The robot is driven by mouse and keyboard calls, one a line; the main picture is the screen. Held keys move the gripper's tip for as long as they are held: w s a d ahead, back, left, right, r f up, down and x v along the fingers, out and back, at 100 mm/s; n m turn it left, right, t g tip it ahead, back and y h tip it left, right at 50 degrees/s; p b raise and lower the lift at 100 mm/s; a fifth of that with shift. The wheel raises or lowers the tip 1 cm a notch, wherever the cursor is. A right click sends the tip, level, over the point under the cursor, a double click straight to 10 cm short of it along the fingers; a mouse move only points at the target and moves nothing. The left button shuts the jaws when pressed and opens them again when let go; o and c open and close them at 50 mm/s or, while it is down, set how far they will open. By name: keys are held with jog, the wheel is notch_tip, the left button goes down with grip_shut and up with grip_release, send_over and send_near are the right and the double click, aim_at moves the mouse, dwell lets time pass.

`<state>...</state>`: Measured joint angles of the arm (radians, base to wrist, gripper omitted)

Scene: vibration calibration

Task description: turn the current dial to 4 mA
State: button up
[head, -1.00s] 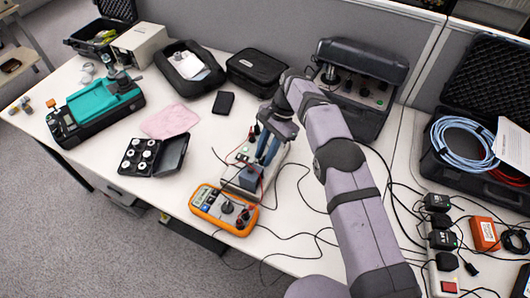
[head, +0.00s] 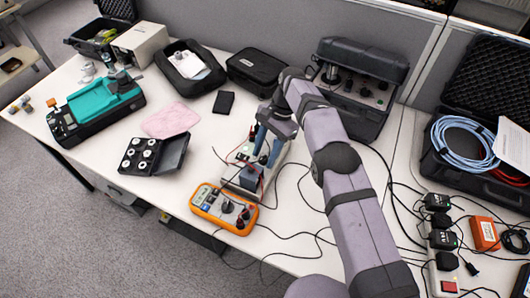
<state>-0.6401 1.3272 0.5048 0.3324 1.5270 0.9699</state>
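My gripper (head: 266,152) points down over a small grey-white instrument box (head: 238,187) near the middle of the table. Its two blue fingers show a gap between them, and nothing is seen held. The fingertips are close above a dark block (head: 247,177) on the box; whether they touch it is too small to tell. An orange handheld meter (head: 208,208) lies just in front of the box, with a dark round knob (head: 227,207) on its face. No dial marked in mA can be read, and part of the box is hidden by my gripper.
Thin black and red leads run around the box and meter. A black case of round weights (head: 178,152) lies to the left, a pink cloth (head: 170,120) behind it. A large dark instrument case (head: 362,75) stands behind my arm. Adapters (head: 440,220) crowd the right.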

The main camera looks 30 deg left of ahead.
aim_at(265, 156)
jog(key=shift+r, duration=0.1)
notch_tip(265, 156, up, 10)
jog(key=p, duration=0.1)
dwell(0.5)
